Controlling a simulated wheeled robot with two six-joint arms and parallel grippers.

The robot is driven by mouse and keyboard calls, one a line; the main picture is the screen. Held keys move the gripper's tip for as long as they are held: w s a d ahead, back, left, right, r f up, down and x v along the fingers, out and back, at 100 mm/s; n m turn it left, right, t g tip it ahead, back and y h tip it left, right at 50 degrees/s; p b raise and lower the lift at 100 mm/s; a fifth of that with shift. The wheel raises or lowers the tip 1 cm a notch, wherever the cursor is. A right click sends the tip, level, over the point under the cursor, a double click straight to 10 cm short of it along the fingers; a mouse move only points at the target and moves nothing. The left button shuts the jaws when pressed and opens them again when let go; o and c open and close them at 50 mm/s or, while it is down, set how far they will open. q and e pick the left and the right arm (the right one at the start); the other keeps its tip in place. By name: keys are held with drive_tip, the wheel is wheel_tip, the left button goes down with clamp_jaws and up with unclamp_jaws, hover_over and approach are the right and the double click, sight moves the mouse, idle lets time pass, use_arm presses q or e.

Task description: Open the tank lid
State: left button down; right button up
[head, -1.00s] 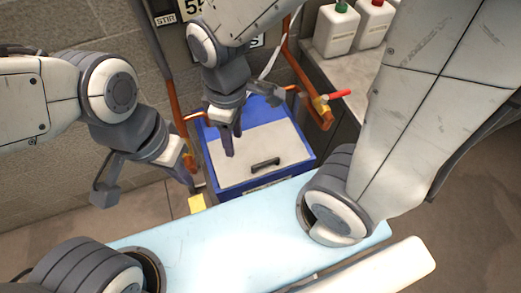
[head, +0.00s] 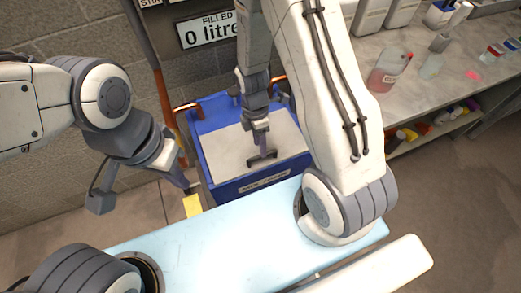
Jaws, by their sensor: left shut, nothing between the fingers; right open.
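The tank is a blue box (head: 225,190) in front of the brick wall, with a pale flat lid (head: 225,146) that lies closed. A dark bar handle (head: 263,160) sits near the lid's front edge. My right gripper (head: 262,150) points down at the handle and overlaps it in view. It is open, with its fingers seen edge-on; I cannot tell if they touch the handle. My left gripper (head: 188,187) is shut and empty, left of the tank's front left corner. My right arm hides the tank's right back part.
A sign reading "FILLED 0 litre" (head: 207,31) is on the wall behind. A counter (head: 425,105) with a pinkish bottle (head: 390,70) and other containers stands at the right. Orange pipe (head: 165,105) runs beside the tank. A yellow patch (head: 193,206) lies below my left gripper.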

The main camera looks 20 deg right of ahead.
drive_tip(key=shift+s+f, duration=0.2)
drive_tip(key=shift+f, duration=0.65)
drive_tip(key=shift+s+f, duration=0.15)
drive_tip(key=shift+f, duration=0.7)
clamp_jaws()
